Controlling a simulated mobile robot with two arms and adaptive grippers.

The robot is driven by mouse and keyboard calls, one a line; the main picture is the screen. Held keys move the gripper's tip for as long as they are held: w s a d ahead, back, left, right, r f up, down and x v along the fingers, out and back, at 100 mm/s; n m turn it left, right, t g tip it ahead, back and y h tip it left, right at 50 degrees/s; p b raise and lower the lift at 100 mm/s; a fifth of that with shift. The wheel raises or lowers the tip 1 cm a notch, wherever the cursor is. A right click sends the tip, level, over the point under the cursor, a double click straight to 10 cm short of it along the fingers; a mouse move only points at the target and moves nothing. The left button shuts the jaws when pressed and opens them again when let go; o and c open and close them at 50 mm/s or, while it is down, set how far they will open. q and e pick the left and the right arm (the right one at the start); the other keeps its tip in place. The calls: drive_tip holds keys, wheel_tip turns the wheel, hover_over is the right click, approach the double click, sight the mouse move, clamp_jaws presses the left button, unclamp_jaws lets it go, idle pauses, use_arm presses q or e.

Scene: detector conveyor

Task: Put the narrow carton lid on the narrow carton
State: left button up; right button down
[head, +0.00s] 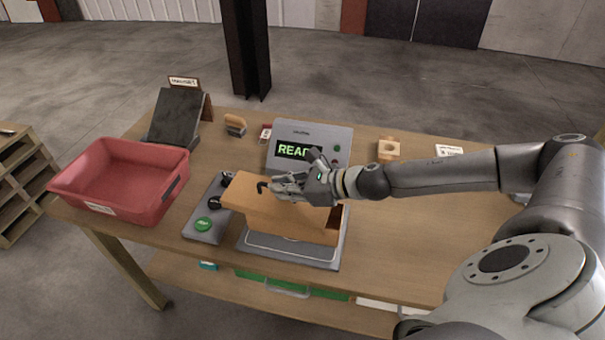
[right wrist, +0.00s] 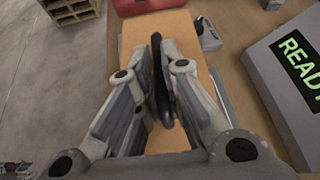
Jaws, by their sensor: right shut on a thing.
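The narrow carton (head: 318,232) is a brown box on a grey plate in the middle of the table. The narrow carton lid (head: 241,197) is a flat brown panel with a black handle (right wrist: 158,70). It lies over the carton in the head view, its left end sticking out past the carton's left side. My right gripper (head: 282,186) is shut on the lid's handle, and the lid (right wrist: 180,25) runs beneath the fingers in the right wrist view. The lid hides most of the carton's top; I cannot tell whether the two touch. My left gripper is not in view.
A panel reading READY (head: 310,140) stands just behind the carton. A control box with a green button (head: 204,224) sits left of it, and a red bin (head: 120,180) is farther left. A dark tilted stand (head: 176,117) is at the back left. The table's right part is mostly clear.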

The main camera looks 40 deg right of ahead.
drive_tip(key=shift+s+d+r+n, duration=0.1)
drive_tip(key=shift+s+d+n, duration=0.05)
drive_tip(key=shift+d, duration=0.35)
drive_tip(key=shift+s+d+r+n, duration=0.1)
drive_tip(key=shift+d+n, duration=0.05)
drive_tip(key=shift+d, duration=0.3)
drive_tip(key=shift+s+d+r+y, duration=0.25)
drive_tip(key=shift+d+r+y, duration=0.15)
drive_tip(key=shift+d, duration=0.3)
drive_tip(key=shift+s+d+r+n+g, duration=0.1)
drive_tip(key=shift+d+r+n+g, duration=0.25)
drive_tip(key=shift+d, duration=0.25)
drive_tip(key=shift+f+b, duration=1.05)
drive_tip(key=shift+f, duration=0.95)
drive_tip(key=shift+s+f+b, duration=0.1)
drive_tip(key=shift+f+b, duration=0.85)
drive_tip(key=shift+f, duration=0.05)
